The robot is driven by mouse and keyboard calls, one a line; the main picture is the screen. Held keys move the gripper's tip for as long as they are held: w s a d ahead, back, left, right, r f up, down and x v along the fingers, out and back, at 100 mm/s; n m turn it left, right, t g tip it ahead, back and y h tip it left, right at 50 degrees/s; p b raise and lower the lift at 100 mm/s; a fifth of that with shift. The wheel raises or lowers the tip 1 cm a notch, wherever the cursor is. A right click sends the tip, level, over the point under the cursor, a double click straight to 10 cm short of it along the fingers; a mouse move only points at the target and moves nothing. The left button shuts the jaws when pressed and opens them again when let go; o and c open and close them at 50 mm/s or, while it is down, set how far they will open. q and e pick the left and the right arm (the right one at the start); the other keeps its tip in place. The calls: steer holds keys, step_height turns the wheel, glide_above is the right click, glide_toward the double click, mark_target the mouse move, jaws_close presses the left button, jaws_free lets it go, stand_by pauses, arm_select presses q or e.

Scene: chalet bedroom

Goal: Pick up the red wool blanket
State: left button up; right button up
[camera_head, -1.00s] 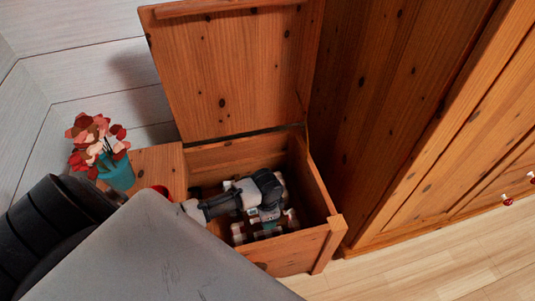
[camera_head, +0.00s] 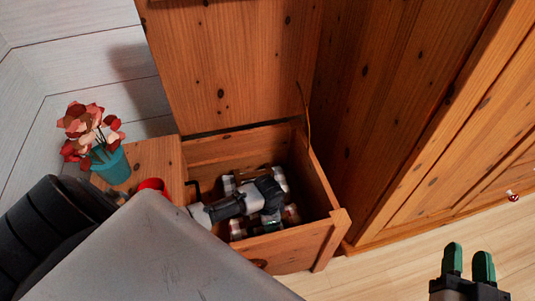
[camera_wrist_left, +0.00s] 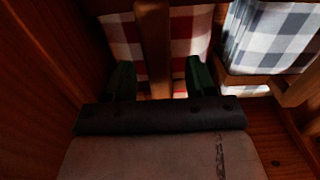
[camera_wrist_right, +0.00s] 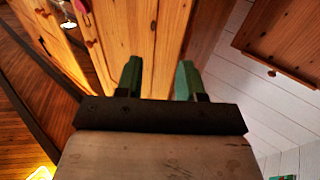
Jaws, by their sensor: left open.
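A red-and-white checked blanket (camera_wrist_left: 192,35) shows in the left wrist view, beyond my left gripper's fingers. A wooden slat stands in front of it and hides part of it. My left gripper (camera_wrist_left: 158,66) is open, with the slat showing between its fingers; I cannot tell whether it touches the cloth. In the head view my left arm reaches down into the open wooden chest (camera_head: 298,248), and the blanket there is mostly hidden. My right gripper (camera_head: 468,262) is open and empty at the lower right, away from the chest; its fingers also show in the right wrist view (camera_wrist_right: 158,75).
A blue-grey checked blanket (camera_wrist_left: 270,35) lies right of the red one. The chest's lid (camera_head: 230,70) stands raised. A teal flower pot (camera_head: 112,166) and a red object (camera_head: 152,184) are on the wooden surface at left. A wooden wardrobe (camera_head: 440,150) is at right; the floor before it is clear.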

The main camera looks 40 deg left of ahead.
arm_select(q)
steer(key=shift+f, duration=0.55)
arm_select(e)
steer(key=shift+a+r+t, duration=0.15)
steer(key=shift+r+t, duration=0.65)
steer(key=shift+r, duration=0.1)
arm_select(q)
steer(key=shift+c, duration=0.4)
jaws_close()
steer(key=shift+r, duration=0.1)
